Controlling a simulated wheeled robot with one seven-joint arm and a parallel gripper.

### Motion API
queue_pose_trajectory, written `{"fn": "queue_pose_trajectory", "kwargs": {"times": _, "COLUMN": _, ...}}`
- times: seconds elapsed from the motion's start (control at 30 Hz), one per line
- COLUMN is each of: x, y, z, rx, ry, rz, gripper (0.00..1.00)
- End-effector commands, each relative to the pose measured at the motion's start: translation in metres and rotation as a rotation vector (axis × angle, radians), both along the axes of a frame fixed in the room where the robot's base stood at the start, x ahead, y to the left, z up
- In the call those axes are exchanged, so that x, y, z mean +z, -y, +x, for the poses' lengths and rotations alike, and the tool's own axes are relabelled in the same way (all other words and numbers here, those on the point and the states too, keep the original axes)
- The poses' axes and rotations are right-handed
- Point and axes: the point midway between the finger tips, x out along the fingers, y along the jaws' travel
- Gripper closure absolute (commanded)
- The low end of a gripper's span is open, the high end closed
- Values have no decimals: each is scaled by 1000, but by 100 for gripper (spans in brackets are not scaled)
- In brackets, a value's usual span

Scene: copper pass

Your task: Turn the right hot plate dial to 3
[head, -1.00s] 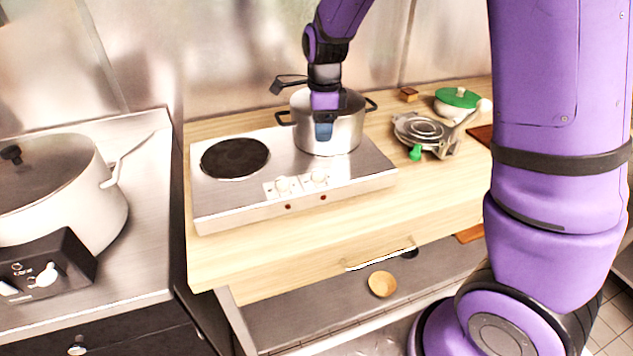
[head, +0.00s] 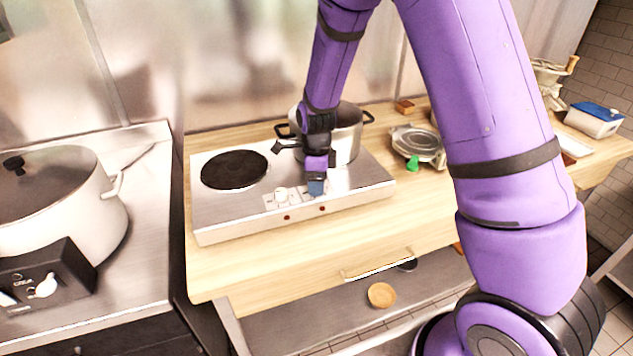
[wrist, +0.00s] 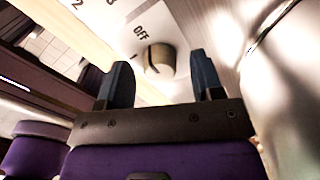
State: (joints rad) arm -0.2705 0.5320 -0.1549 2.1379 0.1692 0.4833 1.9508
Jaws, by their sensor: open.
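The hot plate (head: 245,222) is a silver two-burner unit on the wooden counter. Its left white dial (head: 281,195) shows on the front panel. My gripper (head: 316,192) points down over the right part of that panel and hides the right dial in the head view. In the wrist view a pale round dial (wrist: 160,60) lies between and just beyond my two blue fingers, which are apart with nothing held. "OFF" and some numbers are printed beside it. I cannot tell its exact setting, or whether a finger touches it.
A steel pot (head: 345,140) stands on the right burner, close behind my gripper. The left burner (head: 234,169) is bare. A large lidded pot (head: 55,200) stands on the left stove. A metal pan-like item (head: 418,146) lies right of the hot plate. The counter front (head: 225,270) is clear.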

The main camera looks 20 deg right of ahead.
Motion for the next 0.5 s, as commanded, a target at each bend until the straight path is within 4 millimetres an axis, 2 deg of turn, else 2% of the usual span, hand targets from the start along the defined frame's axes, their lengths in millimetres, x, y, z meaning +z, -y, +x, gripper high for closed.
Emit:
{"fn": "queue_pose_trajectory", "kwargs": {"times": 0.37, "x": -6, "y": 0, "z": 0, "rx": 1, "ry": 1, "rz": 1, "gripper": 39}}
{"fn": "queue_pose_trajectory", "kwargs": {"times": 0.5, "x": -6, "y": 0, "z": 0, "rx": 1, "ry": 1, "rz": 0, "gripper": 69}}
